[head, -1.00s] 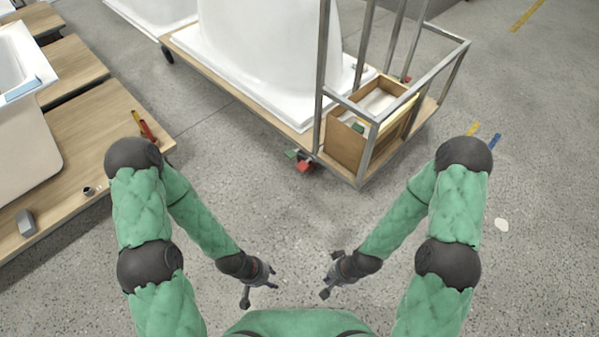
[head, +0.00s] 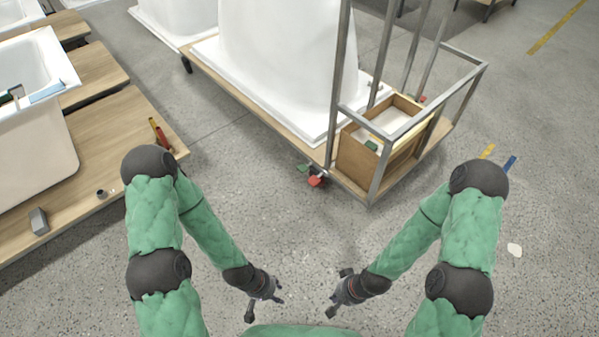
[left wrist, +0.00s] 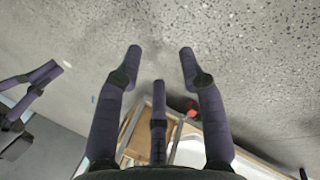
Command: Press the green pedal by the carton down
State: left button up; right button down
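The small green pedal (head: 303,168) sits low at the wheel under the near edge of the cart, left of the carton. A red pedal (head: 316,181) is right beside it. The brown carton (head: 360,155) stands on the cart inside a metal frame. My left gripper (head: 264,308) is open and empty, well in front of the pedals and apart from them. In the left wrist view its fingers (left wrist: 160,58) are spread over bare floor; red shows there, but I cannot make out the green pedal. My right gripper (head: 338,295) is open and empty, farther right.
The wooden cart (head: 250,107) carries a white tub shell (head: 280,50). Its metal posts (head: 340,70) rise close to the pedals. A wooden platform (head: 120,125) with another tub stands at the left. The floor (head: 260,215) between my grippers and the cart is clear.

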pick_arm(q)
jog(key=c, duration=0.4)
jog(key=shift+r, duration=0.2)
grip_shut()
notch_tip(320, 180, up, 8)
jog(key=p, duration=0.8)
jog(key=shift+f, duration=0.2)
